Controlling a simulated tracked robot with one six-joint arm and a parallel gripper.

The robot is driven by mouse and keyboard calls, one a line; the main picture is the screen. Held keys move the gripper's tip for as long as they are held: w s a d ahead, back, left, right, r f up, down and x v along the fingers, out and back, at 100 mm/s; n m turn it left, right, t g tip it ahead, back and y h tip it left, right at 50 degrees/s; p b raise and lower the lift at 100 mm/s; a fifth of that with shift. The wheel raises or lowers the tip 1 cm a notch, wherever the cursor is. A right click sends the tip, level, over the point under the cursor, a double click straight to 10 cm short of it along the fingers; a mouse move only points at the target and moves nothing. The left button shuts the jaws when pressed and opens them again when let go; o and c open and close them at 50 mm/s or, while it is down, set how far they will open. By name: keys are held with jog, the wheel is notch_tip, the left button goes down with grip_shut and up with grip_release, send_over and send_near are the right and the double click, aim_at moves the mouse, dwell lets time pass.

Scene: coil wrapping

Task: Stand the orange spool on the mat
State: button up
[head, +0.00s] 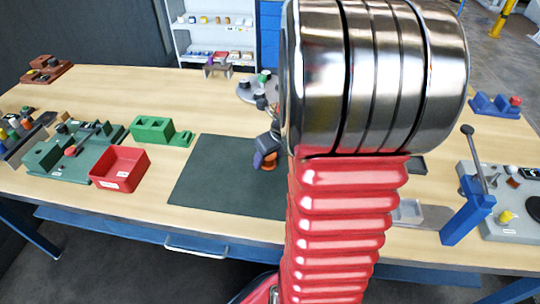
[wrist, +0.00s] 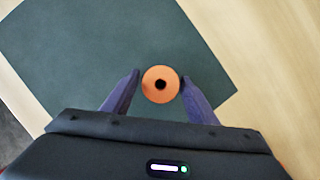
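The orange spool (head: 270,166) is over the dark green mat (head: 222,178) in the head view, partly hidden by my gripper. In the wrist view the orange spool (wrist: 148,90) shows its round top face with a dark centre hole, so it looks upright; the mat (wrist: 85,50) surrounds it. My gripper (wrist: 160,77) has its two purple fingers on either side of the spool, with a narrow gap showing at each side. It looks open and not clamped on the spool. The spool's underside is hidden, but it appears to stand on the mat.
A red bin (head: 119,170) and a green fixture (head: 151,131) stand left of the mat. A grey station with a lever (head: 480,165) is at the right. The mat's left part is clear. My own arm hides the mat's right side.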

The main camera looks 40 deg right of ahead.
jog(key=shift+r, duration=0.15)
jog(key=v, duration=1.2)
dwell(0.7)
jog(key=s+a+r+m, duration=0.1)
jog(key=s+a+m, duration=0.1)
jog(key=a+m, duration=0.7)
jog(key=s+a+r+m, duration=0.2)
jog(key=a+m, duration=0.6)
jog(key=m, duration=0.6)
jog(key=s+a+r+m+t, duration=0.1)
jog(key=s+a+r+m, duration=0.1)
jog(key=a+m, duration=0.7)
jog(key=m, duration=0.2)
jog(key=shift+a+m+y, duration=0.3)
jog(key=shift+c, duration=0.5)
